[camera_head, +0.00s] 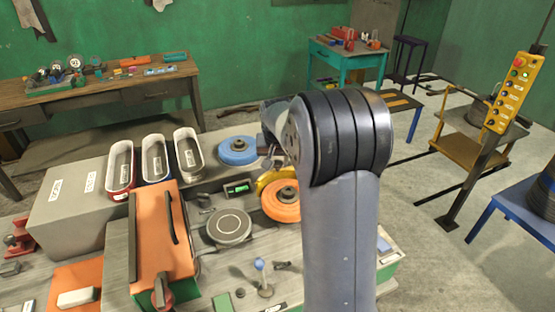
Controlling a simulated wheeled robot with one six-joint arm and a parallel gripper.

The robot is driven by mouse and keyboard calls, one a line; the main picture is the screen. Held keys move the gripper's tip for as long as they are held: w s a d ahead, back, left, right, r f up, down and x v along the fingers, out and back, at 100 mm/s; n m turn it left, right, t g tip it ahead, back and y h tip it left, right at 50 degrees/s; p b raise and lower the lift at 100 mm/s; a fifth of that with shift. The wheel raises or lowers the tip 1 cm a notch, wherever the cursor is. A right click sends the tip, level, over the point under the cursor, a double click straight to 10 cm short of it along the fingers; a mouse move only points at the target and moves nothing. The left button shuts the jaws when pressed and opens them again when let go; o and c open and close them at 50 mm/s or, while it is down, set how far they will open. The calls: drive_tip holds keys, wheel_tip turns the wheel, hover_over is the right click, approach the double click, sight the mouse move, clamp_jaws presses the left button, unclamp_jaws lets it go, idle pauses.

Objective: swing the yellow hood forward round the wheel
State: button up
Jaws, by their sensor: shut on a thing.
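The yellow hood (270,178) curves round the back and left of an orange wheel (284,206) on the workbench. The front of the wheel is uncovered. My gripper (267,162) is at the hood's back upper edge, shut on the hood. My own large arm link covers much of it, so the fingertips and the exact grip point are mostly hidden. The right end of the hood is also hidden behind the arm.
A blue disc (238,151) lies behind the hood. A round grey plate (229,227) is to its left, with a small green display (239,188) between. A blue-knobbed lever (260,265) stands in front. An orange box (160,235) and several trays fill the left.

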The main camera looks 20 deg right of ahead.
clamp_jaws()
drive_tip(key=shift+d, duration=0.1)
drive_tip(key=shift+s+d+f+m+h+b, duration=0.1)
drive_tip(key=shift+d+m+h+b, duration=0.45)
drive_tip(key=shift+m, duration=0.55)
drive_tip(key=d+m, duration=0.1)
drive_tip(key=d+m+g+b, duration=0.1)
drive_tip(key=shift+s+d+m, duration=0.1)
drive_tip(key=shift+s+m, duration=0.2)
drive_tip(key=shift+s, duration=0.05)
drive_tip(key=shift+s+d+m+g+h+b, duration=0.25)
drive_tip(key=shift+s+d+m+g+b, duration=0.3)
drive_tip(key=shift+m, duration=0.6)
drive_tip(key=shift+s+d+m+g+h+b, duration=0.25)
drive_tip(key=shift+s+d+m, duration=0.35)
drive_tip(key=shift+m, duration=0.5)
drive_tip(key=shift+s+d+m+g+h+b, duration=0.3)
drive_tip(key=shift+s+d+m+g, duration=0.25)
drive_tip(key=shift+m, duration=0.6)
